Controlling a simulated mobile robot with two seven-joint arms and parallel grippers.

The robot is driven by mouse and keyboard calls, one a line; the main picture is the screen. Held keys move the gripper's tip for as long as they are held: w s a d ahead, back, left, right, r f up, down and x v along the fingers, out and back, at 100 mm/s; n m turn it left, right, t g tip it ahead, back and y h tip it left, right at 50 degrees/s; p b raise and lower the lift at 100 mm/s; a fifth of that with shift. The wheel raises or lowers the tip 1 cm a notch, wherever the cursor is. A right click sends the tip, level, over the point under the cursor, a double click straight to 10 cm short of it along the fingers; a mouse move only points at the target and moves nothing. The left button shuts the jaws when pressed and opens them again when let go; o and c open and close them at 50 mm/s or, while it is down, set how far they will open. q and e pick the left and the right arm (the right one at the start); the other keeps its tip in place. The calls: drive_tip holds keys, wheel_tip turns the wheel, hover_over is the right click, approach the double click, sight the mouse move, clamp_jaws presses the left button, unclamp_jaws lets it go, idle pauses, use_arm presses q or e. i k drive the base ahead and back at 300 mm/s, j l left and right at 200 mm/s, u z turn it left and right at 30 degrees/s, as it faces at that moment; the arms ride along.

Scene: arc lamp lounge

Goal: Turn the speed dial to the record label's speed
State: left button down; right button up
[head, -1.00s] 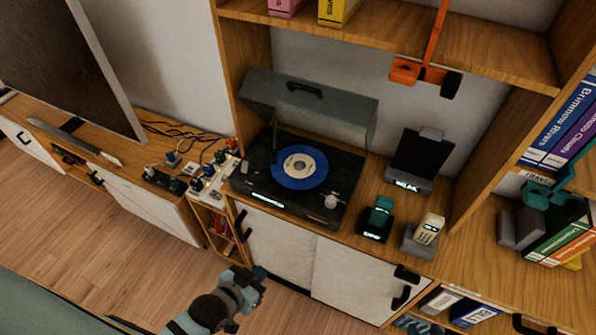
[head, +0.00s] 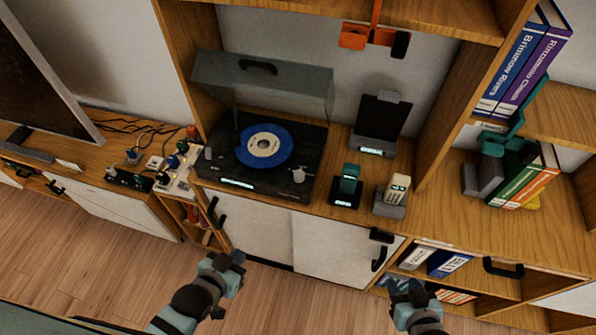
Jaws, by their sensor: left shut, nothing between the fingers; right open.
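The black record player (head: 222,170) stands on the wooden cabinet with its grey lid (head: 262,80) raised. A blue record (head: 245,152) with a pale label lies on it; the label print is too small to read. A light round knob (head: 299,175) sits at the deck's right front, and a lit display (head: 237,183) is on the left front. Which control is the speed dial I cannot tell. My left gripper (head: 238,258) is shut and empty, in front of and below the cabinet top. My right gripper (head: 402,287) is open, low at the right, apart from everything.
Right of the player stand a teal handset in a dock (head: 346,187), a cordless phone (head: 397,188) and a black stand (head: 382,127). A power strip with plugs (head: 178,172) lies at the left. An orange lamp clamp (head: 374,40) hangs above. Floor in front is clear.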

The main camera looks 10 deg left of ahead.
sight(299, 174)
drive_tip(key=u, duration=1.35)
drive_tip(key=j+z, duration=0.25)
drive_tip(key=j, duration=0.2)
drive_tip(key=i+j+z, duration=0.1)
drive_tip(key=j+z, duration=0.15)
drive_tip(key=j, duration=0.2)
